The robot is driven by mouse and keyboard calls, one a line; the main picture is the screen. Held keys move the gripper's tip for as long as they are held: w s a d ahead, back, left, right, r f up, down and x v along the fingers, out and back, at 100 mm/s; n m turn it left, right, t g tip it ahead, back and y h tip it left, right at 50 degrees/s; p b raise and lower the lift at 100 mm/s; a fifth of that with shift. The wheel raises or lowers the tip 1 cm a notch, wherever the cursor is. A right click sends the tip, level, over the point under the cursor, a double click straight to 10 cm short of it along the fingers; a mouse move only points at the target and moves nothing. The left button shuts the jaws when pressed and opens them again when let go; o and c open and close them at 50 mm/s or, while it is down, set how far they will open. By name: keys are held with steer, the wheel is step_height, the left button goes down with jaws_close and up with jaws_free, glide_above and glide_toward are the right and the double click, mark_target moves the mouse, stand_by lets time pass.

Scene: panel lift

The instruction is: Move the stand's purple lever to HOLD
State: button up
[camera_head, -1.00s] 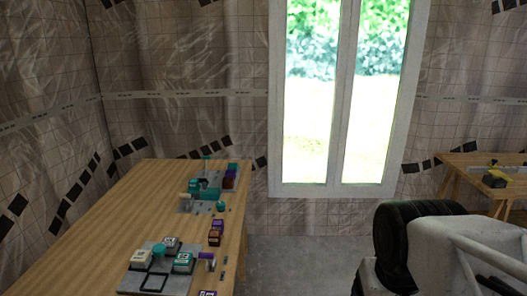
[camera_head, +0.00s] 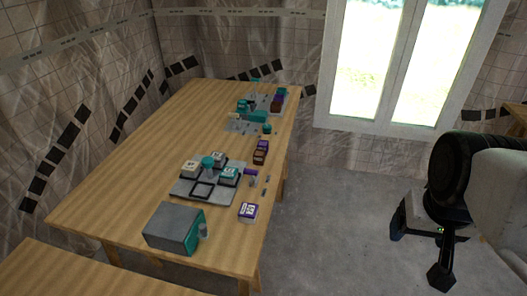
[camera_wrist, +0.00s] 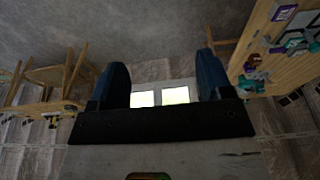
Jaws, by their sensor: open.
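The grey stand plate (camera_head: 187,191) lies on the near half of the wooden table in the head view. It carries white and teal labelled blocks, a teal knob and an empty black square outline. A small purple part (camera_head: 251,172), which looks like the lever, sits at its right edge by a grey post. Its HOLD mark is too small to read. My gripper (camera_head: 419,256) is at the right, over the floor, well apart from the table. Its two dark fingers are spread and empty in the wrist view (camera_wrist: 163,82).
A grey and teal box (camera_head: 172,228) stands at the table's near end, with a purple-and-white block (camera_head: 248,212) right of it. Purple and brown blocks (camera_head: 261,152) stand beyond the lever. Another grey fixture (camera_head: 242,126) is at the far end. Open floor (camera_head: 330,220) separates gripper and table.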

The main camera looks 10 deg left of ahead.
steer(key=shift+o, duration=0.3)
steer(key=shift+w, duration=0.1)
steer(key=w+a, duration=0.6)
steer(key=w, duration=0.6)
steer(key=g, duration=0.3)
glide_above(251, 170)
step_height(251, 170, down, 18)
steer(key=shift+a+r, duration=0.1)
steer(key=shift+r, duration=0.15)
steer(key=shift+f, duration=0.15)
steer(key=shift+f, duration=3.75)
